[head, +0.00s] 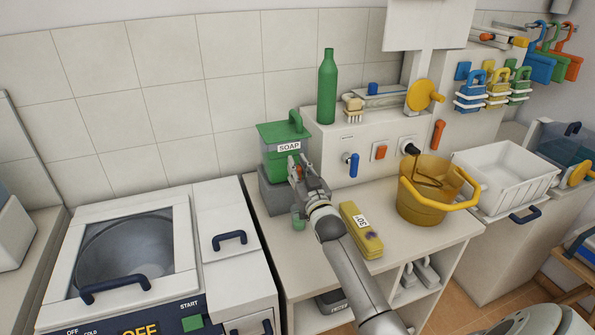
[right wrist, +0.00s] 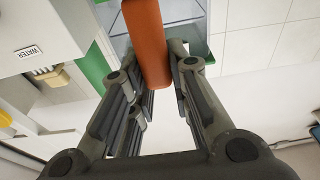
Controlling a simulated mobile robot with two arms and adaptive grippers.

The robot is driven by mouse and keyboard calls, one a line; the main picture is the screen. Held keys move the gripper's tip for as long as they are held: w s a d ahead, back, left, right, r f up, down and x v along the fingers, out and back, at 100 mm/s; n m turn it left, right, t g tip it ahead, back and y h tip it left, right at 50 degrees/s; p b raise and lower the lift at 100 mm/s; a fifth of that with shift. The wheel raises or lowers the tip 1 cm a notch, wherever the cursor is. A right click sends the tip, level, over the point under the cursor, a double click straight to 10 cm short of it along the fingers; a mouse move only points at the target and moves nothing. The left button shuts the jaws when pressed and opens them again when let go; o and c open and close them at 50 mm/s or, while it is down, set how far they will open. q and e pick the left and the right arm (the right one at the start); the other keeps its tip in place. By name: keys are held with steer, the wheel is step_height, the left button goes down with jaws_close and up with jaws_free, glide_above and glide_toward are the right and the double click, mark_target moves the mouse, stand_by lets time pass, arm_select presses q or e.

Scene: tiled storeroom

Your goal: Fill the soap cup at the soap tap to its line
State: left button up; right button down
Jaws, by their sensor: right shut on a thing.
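The green soap tank (head: 285,155) with its SOAP label stands on a grey base (head: 277,196) against the wall. A small green cup (head: 298,221) is on the bench below my right gripper, in front of the grey base. I cannot see its line or how full it is. My right gripper (head: 299,173) is at the front of the tank. In the right wrist view its fingers (right wrist: 162,82) are shut on an orange-red lever (right wrist: 146,38), which looks like the soap tap's. The spout is hidden behind the gripper in the head view. My left gripper is not in view.
A yellow box (head: 361,231) lies right of my forearm. An amber bucket (head: 425,202) stands further right, beside a white basket (head: 505,178). A green bottle (head: 327,88) is on the ledge above. A washing machine (head: 140,262) is at left.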

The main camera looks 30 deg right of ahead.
steer(key=c, duration=1.3)
jaws_free()
steer(key=v, duration=1.2)
steer(key=shift+a, duration=0.1)
